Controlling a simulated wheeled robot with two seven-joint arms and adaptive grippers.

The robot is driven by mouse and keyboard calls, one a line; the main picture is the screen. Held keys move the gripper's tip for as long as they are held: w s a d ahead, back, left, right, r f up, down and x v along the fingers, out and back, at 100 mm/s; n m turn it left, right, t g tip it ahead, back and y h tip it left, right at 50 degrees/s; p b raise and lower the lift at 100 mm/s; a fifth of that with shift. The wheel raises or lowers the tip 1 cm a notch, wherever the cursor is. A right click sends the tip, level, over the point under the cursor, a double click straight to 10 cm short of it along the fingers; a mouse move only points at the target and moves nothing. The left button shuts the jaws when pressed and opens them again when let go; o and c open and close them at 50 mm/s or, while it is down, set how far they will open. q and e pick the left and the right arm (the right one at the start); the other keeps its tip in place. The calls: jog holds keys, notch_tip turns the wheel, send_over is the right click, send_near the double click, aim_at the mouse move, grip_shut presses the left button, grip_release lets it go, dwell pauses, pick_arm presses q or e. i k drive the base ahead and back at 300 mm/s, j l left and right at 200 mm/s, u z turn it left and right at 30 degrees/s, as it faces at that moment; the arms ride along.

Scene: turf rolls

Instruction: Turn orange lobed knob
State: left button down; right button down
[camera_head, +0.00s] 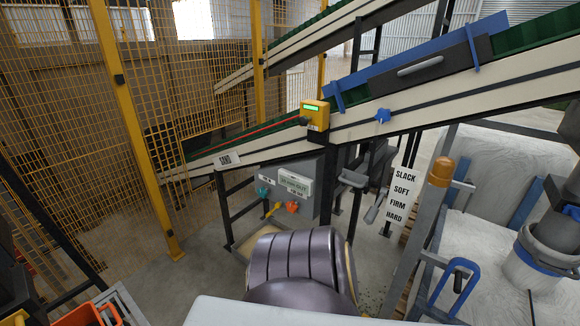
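The orange lobed knob (292,207) is small in the picture, low on the front of a grey control box (312,215) under the conveyor. A teal knob (262,193) sits to its left and a yellow handle (273,210) lies just left of it. A pale readout panel (295,182) is above the orange knob. I cannot make out the knob's pointer or setting. I see neither of my grippers in this view, and nothing touches the knob.
A shiny dark ribbed form (300,258) stands in front, below the box. A yellow mesh fence (138,130) is at left. A sloping conveyor (440,105) passes above.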

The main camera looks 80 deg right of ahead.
aim_at(292, 207)
jog(key=z, duration=2.75)
